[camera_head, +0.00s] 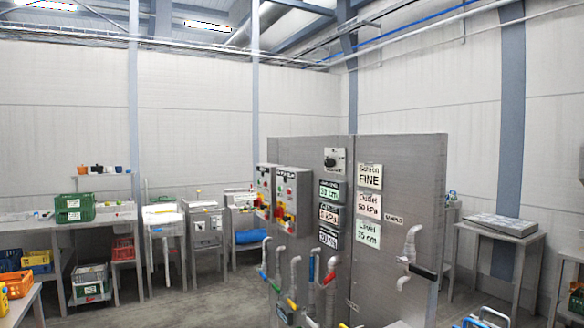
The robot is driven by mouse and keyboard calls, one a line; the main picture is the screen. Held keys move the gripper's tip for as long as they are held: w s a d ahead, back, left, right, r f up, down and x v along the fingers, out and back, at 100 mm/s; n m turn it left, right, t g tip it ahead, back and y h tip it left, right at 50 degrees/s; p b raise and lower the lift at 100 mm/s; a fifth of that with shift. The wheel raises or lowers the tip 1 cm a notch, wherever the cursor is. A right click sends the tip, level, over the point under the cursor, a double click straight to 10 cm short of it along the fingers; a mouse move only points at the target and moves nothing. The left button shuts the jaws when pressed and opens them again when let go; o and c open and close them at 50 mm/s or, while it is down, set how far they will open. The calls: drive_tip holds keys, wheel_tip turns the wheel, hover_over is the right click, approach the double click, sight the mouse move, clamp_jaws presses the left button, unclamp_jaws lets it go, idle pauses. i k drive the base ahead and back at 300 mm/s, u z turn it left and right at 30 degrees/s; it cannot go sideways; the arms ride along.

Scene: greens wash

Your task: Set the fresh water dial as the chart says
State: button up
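A steel panel (400,160) stands right of centre. A black round dial (331,161) on a pale plate is mounted near its top left; its label and pointer are too small to read, so I cannot tell if it is the fresh water dial. White cards with green and black print hang to its right: one reads FINE (369,176), one Outlet 50 kPa (368,205), one Level, seemingly 35 cm (367,233). Below the dial are display plates, one ending in cm (329,192), one in kPa (329,215), and a dark one (328,237). My gripper is not in view.
Two control boxes (292,178) with coloured knobs stand left of the dial. Grey pipes with coloured valve handles (330,278) stick out below. A pipe with a black handle (423,271) projects at right. Steel tables (498,232) and crates (75,207) line the walls. Floor at left centre (190,295) is clear.

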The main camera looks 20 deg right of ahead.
sight(328, 163)
drive_tip(key=u, duration=0.45)
drive_tip(key=i, duration=2.45)
drive_tip(key=z, duration=0.6)
